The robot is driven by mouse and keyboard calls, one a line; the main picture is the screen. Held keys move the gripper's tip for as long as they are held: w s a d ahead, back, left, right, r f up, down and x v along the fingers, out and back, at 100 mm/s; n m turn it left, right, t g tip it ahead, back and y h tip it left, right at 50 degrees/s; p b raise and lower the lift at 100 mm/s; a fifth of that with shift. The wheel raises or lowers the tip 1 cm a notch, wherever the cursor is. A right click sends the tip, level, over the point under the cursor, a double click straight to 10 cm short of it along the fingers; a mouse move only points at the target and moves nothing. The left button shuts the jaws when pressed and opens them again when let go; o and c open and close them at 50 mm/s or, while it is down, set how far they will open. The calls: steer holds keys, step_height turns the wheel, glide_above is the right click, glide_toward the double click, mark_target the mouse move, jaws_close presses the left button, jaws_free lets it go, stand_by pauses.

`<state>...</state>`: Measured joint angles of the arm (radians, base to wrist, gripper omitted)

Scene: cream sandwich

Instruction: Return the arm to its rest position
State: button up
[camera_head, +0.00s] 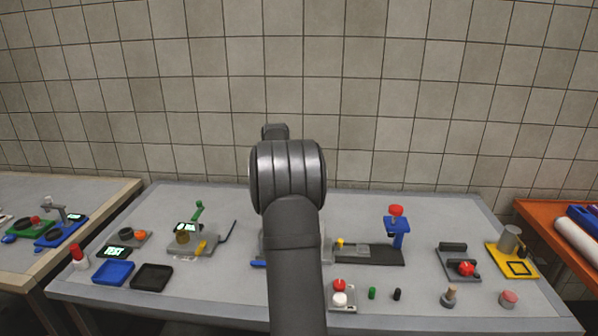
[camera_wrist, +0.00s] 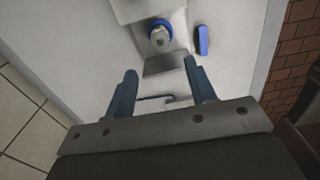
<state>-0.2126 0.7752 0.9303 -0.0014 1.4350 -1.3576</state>
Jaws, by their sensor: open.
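My arm rises through the middle of the head view, its thick dark joint high above the grey workbench (camera_head: 240,290). My gripper is hidden behind that joint in the head view. In the wrist view my gripper (camera_wrist: 161,86) is open, its two blue-grey fingers spread wide with nothing between them. It points at a pale surface bearing a blue-ringed round part (camera_wrist: 160,33) and a small blue bar (camera_wrist: 203,40). The fingers appear apart from both. A dark flat plate (camera_wrist: 166,64) lies just beyond the fingertips.
Left on the bench are a blue tray (camera_head: 113,273), a black tray (camera_head: 152,277) and a device with a green lever (camera_head: 198,212). Right are a blue press with a red knob (camera_head: 397,227), a yellow stand (camera_head: 512,262) and several small pieces. Side tables flank the bench; a tiled wall stands behind.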

step_height(320, 180, down, 11)
steer(key=shift+f, duration=0.2)
step_height(320, 180, up, 3)
steer(key=shift+r, duration=0.75)
